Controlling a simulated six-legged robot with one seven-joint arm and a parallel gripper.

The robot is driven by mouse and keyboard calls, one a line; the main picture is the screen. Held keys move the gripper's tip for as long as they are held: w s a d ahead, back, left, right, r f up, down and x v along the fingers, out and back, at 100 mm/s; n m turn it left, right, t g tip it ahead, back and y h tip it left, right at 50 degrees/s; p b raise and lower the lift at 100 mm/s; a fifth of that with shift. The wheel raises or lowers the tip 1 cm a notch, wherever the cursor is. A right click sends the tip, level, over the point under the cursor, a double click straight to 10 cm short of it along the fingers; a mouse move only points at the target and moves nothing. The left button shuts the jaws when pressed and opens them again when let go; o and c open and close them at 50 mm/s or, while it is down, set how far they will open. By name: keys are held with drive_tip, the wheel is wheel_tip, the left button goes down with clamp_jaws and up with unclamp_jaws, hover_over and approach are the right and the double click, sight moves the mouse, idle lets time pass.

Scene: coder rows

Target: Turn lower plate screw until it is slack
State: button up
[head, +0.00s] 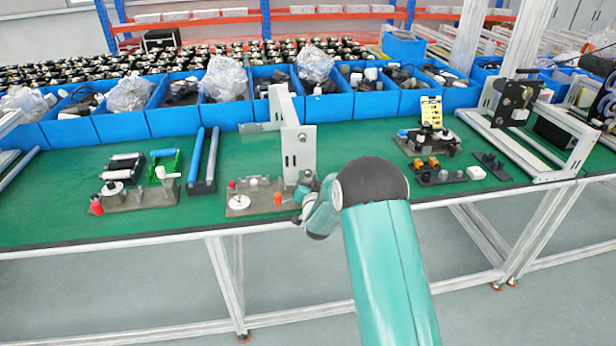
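A pale metal plate (301,148) stands upright on the green workbench, with dark holes or fasteners on its front face. The lower plate screw cannot be made out at this size. My teal arm reaches in from the lower right, and its wrist ends at the foot of the plate. My gripper (301,203) is small there, close to the plate's lower end and the grey fixture base. Its fingers are partly hidden by my own wrist, so I cannot tell whether it touches the plate or is open.
A grey fixture (255,197) with a white disc and orange knob (278,198) lies left of my gripper. Blue bins (230,112) line the back. A metal frame (535,130) stands at right. Green mat (350,138) is clear behind my arm.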

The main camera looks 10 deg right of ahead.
clamp_jaws()
drive_tip(key=n, duration=0.4)
drive_tip(key=shift+n, duration=0.4)
drive_tip(key=n, duration=0.5)
drive_tip(key=shift+d, duration=0.1)
unclamp_jaws()
